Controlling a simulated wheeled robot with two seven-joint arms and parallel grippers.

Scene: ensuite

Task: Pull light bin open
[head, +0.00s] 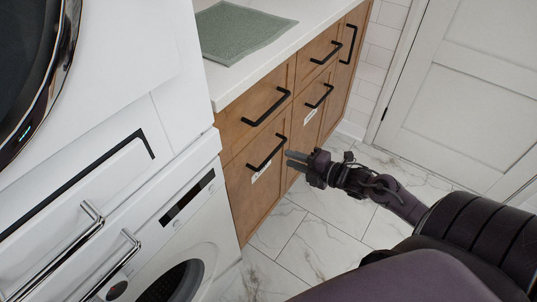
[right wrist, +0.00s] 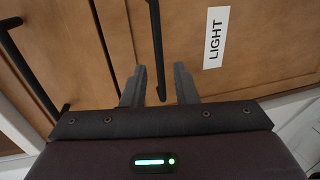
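The light bin is a wooden front (head: 258,190) low in the cabinet, with a black bar handle (head: 266,152) and a white label (head: 262,171) below it. In the right wrist view the label (right wrist: 216,37) reads LIGHT and the handle (right wrist: 156,45) runs down between my fingers. The front appears closed, flush with its neighbours. My right gripper (head: 289,158) is open at the right end of this handle. Its two grey fingers (right wrist: 159,80) lie on either side of the bar, with gaps showing. I cannot tell how deep the bar sits between them. My left gripper is not in view.
A drawer with a black handle (head: 268,107) is above the bin. A second labelled front (head: 308,128) is to its right. A washer (head: 170,225) stands close on the left. A green towel (head: 240,30) lies on the counter. Marble floor (head: 310,245) in front is clear; a white door (head: 465,80) is beyond.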

